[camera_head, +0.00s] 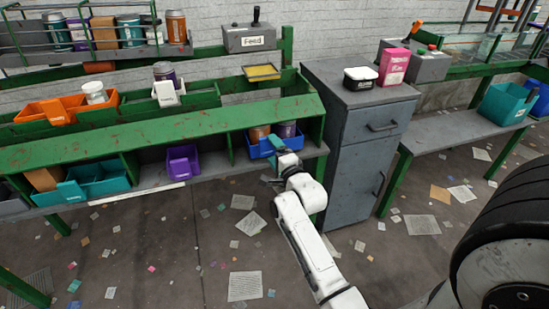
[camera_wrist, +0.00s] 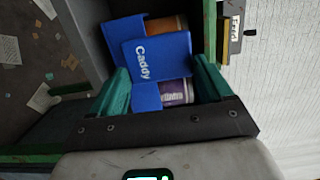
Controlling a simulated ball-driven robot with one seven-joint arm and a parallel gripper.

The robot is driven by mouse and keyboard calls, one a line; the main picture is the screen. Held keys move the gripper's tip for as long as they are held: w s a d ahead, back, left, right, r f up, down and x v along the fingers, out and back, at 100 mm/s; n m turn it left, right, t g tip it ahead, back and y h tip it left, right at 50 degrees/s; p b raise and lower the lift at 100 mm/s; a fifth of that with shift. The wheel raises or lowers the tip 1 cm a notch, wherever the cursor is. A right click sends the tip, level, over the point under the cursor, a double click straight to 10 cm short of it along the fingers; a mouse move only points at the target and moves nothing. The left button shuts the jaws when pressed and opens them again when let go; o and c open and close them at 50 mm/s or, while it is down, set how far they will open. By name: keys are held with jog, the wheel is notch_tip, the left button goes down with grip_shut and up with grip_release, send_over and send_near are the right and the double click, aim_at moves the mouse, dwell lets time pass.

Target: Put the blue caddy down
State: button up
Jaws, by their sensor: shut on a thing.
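The blue caddy (camera_head: 259,152) is at the right end of the green bench's lower shelf (camera_head: 217,165), with an orange can (camera_head: 259,133) and a purple can (camera_head: 287,129) in it. In the wrist view its "Caddy" panel (camera_wrist: 157,60) faces me, with the orange can (camera_wrist: 168,24) and purple can (camera_wrist: 177,92) partly hidden by it. My gripper (camera_wrist: 161,68) is shut on the caddy, one teal finger on each side. In the head view my gripper (camera_head: 284,160) is at the caddy's front right. I cannot tell whether the caddy's base touches the shelf.
A purple caddy (camera_head: 184,160) and a teal caddy (camera_head: 95,181) stand farther left on that shelf. A grey cabinet (camera_head: 358,140) is close on the right, with a white tub (camera_head: 360,79) and pink box (camera_head: 394,66) on top. The green upper ledge (camera_head: 170,123) overhangs the shelf. Papers litter the floor.

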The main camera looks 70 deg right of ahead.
jog(key=shift+f, duration=0.7)
jog(key=shift+f, duration=0.15)
jog(key=o, duration=1.1)
jog(key=shift+s, duration=0.1)
jog(key=shift+o, duration=0.2)
